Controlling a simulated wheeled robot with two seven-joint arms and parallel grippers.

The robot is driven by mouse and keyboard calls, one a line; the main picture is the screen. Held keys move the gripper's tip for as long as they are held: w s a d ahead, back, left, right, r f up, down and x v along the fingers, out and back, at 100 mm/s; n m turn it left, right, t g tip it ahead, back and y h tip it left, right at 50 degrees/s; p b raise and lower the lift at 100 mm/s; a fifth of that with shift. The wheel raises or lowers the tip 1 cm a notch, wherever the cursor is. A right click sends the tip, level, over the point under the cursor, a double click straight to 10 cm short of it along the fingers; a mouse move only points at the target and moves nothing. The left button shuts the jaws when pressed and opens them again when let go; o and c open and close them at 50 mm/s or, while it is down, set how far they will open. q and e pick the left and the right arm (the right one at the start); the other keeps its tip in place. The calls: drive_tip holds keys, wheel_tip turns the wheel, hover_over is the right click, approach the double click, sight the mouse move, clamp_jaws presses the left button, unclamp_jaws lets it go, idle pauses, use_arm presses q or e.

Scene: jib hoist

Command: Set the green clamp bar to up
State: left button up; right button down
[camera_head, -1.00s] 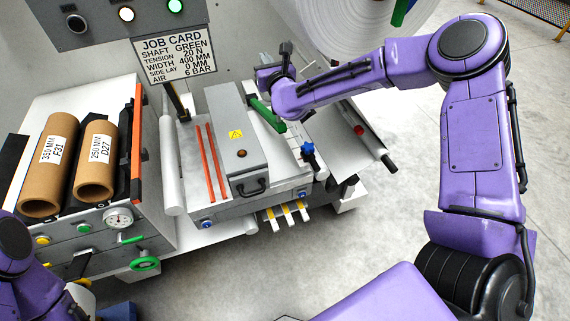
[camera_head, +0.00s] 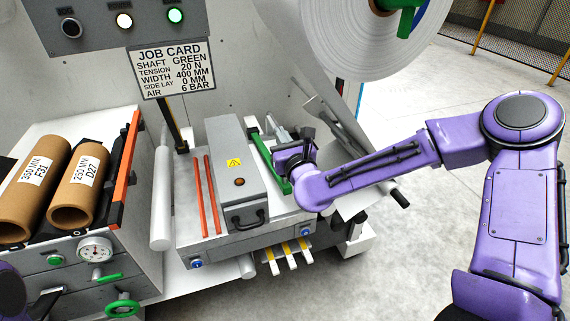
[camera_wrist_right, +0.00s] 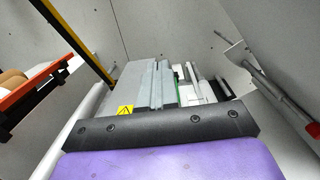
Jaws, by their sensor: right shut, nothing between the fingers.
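The green clamp bar (camera_head: 265,157) lies along the right side of the grey cover box on the machine bed, its near end beside my right wrist. A small part of the green bar (camera_wrist_right: 181,78) shows in the right wrist view, right of the grey cover. My right gripper (camera_head: 307,133) is just right of the bar, shut and empty, its dark fingers pointing away from me. I cannot tell whether it touches the bar. Its fingertips are hidden in the wrist view.
The grey cover box (camera_head: 234,165) with a black handle is left of the bar. Orange rods (camera_head: 205,195) lie farther left. A white roll (camera_head: 345,30) hangs above right. A job card (camera_head: 172,68) stands behind. Cardboard cores (camera_head: 80,185) lie at left. Floor at right is clear.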

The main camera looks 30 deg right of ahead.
sight(288, 191)
drive_tip(key=s+f+t+h+b, duration=0.1)
drive_tip(key=s+f+t+b, duration=0.35)
drive_tip(key=f+b, duration=1)
drive_tip(key=s+f+t+b, duration=0.1)
drive_tip(key=s+f+b, duration=0.7)
drive_tip(key=f+b, duration=0.7)
drive_tip(key=shift+t, duration=0.25)
drive_tip(key=p+x, duration=0.1)
drive_tip(key=x, duration=0.3)
drive_tip(key=r+p+x, duration=0.1)
drive_tip(key=p+x, duration=0.1)
drive_tip(key=x, duration=0.1)
drive_tip(key=s+p+x, duration=0.1)
drive_tip(key=x, duration=0.3)
drive_tip(key=shift+w+a+r, duration=0.1)
drive_tip(key=shift+w+r, duration=0.15)
drive_tip(key=shift+r, duration=0.15)
drive_tip(key=shift+w+r, duration=0.1)
drive_tip(key=shift+r, duration=0.45)
drive_tip(key=shift+r+p, duration=0.35)
drive_tip(key=shift+p, duration=0.3)
